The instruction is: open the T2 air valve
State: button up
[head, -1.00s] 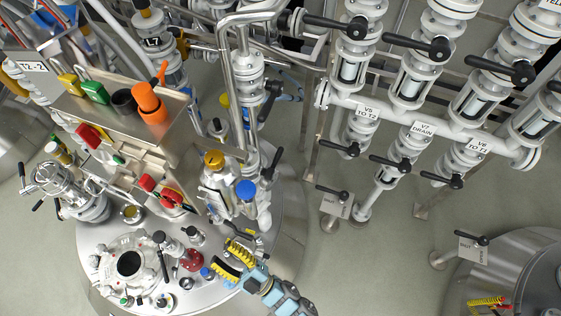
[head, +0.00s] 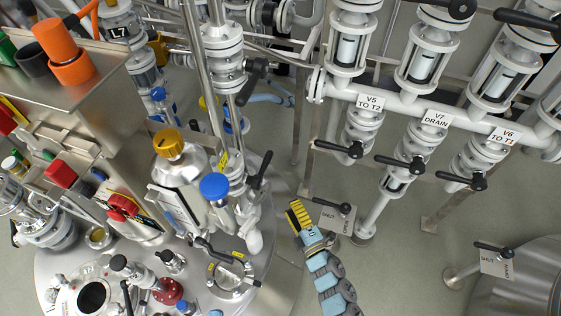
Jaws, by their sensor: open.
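A small valve with a black lever (head: 332,204) stands on a post near the centre, beside the round steel vessel (head: 280,280). Its grey plate (head: 336,219) reads SHUT and OPEN; the lever points left, along the edge on the SHUT side. No T2 air label is readable on it, so I cannot tell for sure that it is the T2 air valve. My gripper (head: 299,214), with yellow ribbed fingers, is open and empty just left of this lever, apart from it in the picture. The depth between them is unclear.
A similar lever (head: 494,248) with a SHUT/OPEN plate stands at right by another steel vessel (head: 540,275). Above hangs a white pipe manifold (head: 415,117) with black levers, labelled V5, V7 and V6. Floor between the vessels is clear.

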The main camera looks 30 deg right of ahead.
aim_at(268, 159)
jog(key=w+r, duration=0.1)
jog(key=w, duration=0.5)
jog(key=w+r+b, duration=0.1)
jog(key=w+r, duration=0.1)
jog(key=w, duration=0.4)
jog(key=w+r+b, duration=0.1)
jog(key=w, duration=0.5)
jog(key=shift+a+r, duration=0.1)
jog(key=shift+r, duration=0.2)
grip_shut()
